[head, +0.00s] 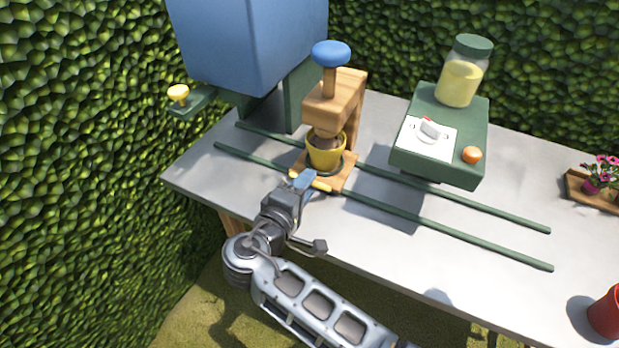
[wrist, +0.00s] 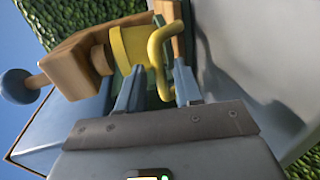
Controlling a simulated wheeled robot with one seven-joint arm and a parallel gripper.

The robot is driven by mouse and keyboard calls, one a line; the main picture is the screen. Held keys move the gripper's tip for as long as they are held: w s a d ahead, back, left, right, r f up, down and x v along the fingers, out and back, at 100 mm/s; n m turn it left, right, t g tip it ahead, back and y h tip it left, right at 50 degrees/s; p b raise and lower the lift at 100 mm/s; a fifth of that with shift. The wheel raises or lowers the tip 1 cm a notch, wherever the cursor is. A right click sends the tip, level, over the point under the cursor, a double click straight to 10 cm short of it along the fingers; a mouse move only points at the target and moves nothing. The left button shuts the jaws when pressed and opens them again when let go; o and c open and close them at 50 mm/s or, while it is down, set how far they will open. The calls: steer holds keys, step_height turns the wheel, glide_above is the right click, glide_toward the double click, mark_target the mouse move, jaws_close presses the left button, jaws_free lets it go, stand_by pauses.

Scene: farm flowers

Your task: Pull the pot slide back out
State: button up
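The pot slide (head: 342,184) is a wooden plate on two green rails, under a wooden press with a blue knob (head: 330,52). A yellow pot (head: 325,152) stands upright on it, directly beneath the press's plunger. The slide's yellow handle (head: 318,185) faces my side of the table. My gripper (head: 304,180) is at this handle. In the wrist view the handle (wrist: 157,50) reaches down between the two blue fingers (wrist: 157,92), with visible gaps beside it. The fingers stand apart, not closed on it. The plunger hides part of the pot.
A green box (head: 435,165) with a dial and jar stands to the right. The green rails (head: 480,240) run clear on the right. A red pot (head: 606,315) stands at the front right.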

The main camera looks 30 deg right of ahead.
steer(key=shift+x, duration=1.05)
jaws_close()
